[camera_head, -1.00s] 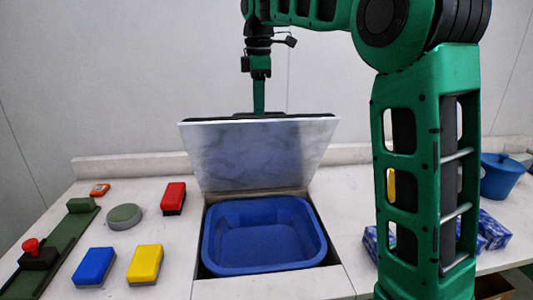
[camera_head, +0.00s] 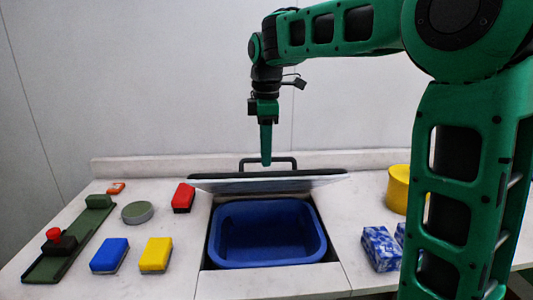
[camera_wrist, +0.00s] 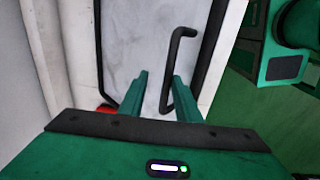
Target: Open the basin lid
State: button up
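The basin lid (camera_head: 225,186) is a pale, dark-edged panel, partly raised. It tilts low over the back of the blue basin (camera_head: 268,245), and a thin strip of its underside shows. A black bar handle (camera_head: 281,159) stands on its top face. The basin's inside is visible below. My gripper (camera_head: 266,163) points down beside the handle. In the wrist view, my gripper (camera_wrist: 158,92) has its two green fingers apart. The handle (camera_wrist: 178,65) shows above and partly between them; I cannot tell whether they touch it. The lid's pale top (camera_wrist: 145,45) lies beyond.
Left of the basin lie red (camera_head: 183,197), blue (camera_head: 109,255) and yellow (camera_head: 156,254) blocks, a round grey-green disc (camera_head: 137,212) and a green rail with a red knob (camera_head: 54,235). Blue-white boxes (camera_head: 381,247) and a yellow container (camera_head: 398,188) stand on the right.

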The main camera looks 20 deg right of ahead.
jog(key=shift+d, duration=0.1)
jog(key=shift+s+d+r, duration=0.1)
jog(key=shift+s+r, duration=0.4)
jog(key=shift+s, duration=0.3)
jog(key=shift+r, duration=0.15)
jog(key=shift+w+r, duration=0.1)
jog(key=shift+w, duration=0.15)
jog(key=shift+r, duration=0.3)
jog(key=w+d+r, duration=0.1)
jog(key=w+r, duration=0.3)
jog(key=r, duration=0.6)
jog(key=shift+w+d, duration=0.2)
jog(key=shift+w, duration=0.15)
